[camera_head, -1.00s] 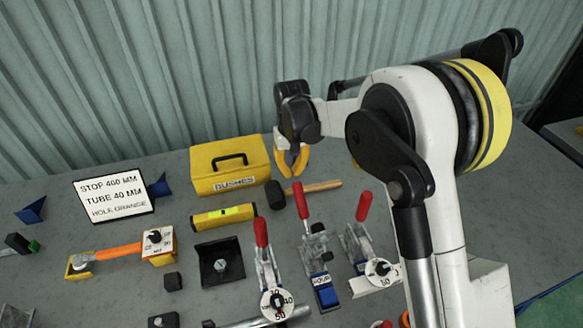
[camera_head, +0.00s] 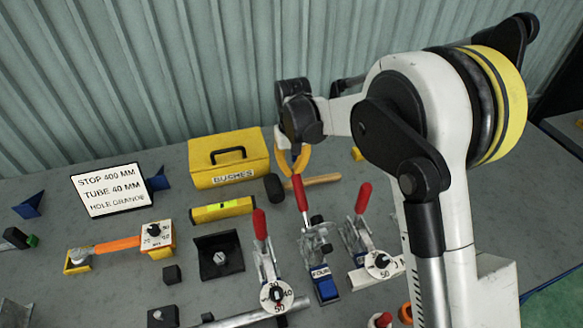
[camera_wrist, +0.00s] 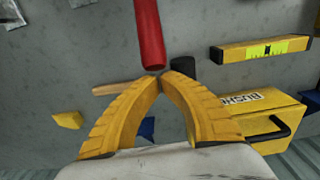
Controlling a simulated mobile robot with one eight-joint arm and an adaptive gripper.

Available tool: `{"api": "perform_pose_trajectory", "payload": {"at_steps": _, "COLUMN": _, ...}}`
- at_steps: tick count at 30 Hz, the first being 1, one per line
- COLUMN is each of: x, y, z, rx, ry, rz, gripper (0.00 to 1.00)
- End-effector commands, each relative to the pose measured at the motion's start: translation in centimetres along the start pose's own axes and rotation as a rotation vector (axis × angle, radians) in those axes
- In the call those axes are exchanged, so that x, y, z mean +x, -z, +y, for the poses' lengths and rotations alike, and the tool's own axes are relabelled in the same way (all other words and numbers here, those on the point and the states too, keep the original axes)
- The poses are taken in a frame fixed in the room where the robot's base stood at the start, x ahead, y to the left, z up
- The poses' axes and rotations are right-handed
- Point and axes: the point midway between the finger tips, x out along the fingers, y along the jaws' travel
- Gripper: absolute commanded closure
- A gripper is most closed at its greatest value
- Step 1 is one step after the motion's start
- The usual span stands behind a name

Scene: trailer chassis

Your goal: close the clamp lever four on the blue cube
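The clamp with the blue cube (camera_head: 326,286), labelled FOUR, stands on the table in the head view. Its red lever (camera_head: 301,194) stands raised, its top end close to my fingertips. My gripper (camera_head: 294,172) hangs above and behind the clamp, with its yellow fingers pointing down. In the wrist view my gripper (camera_wrist: 161,75) has its curved fingertips together. The red lever (camera_wrist: 150,30) ends right at the tips, beyond them rather than between them. I cannot tell whether they touch it. The blue cube is not clear in the wrist view.
Similar red-lever clamps stand to the left (camera_head: 265,262) and right (camera_head: 362,232). Behind are a mallet (camera_head: 315,181), a yellow BUSHES box (camera_head: 228,172) and a yellow level (camera_head: 222,210). A black bracket (camera_head: 217,268) stands left. A corrugated wall closes the back.

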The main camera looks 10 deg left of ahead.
Motion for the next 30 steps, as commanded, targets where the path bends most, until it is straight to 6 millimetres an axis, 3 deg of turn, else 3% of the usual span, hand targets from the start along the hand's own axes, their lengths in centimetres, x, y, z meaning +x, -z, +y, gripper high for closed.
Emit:
{"api": "perform_pose_trajectory", "payload": {"at_steps": 17, "x": -0.1, "y": -1.9, "z": 0.0, "rx": 0.000, "ry": 0.000, "rz": -0.002, "gripper": 1.00}}
{"api": "perform_pose_trajectory", "payload": {"at_steps": 30, "x": -1.9, "y": -3.4, "z": 0.0, "rx": 0.000, "ry": 0.000, "rz": -0.001, "gripper": 1.00}}
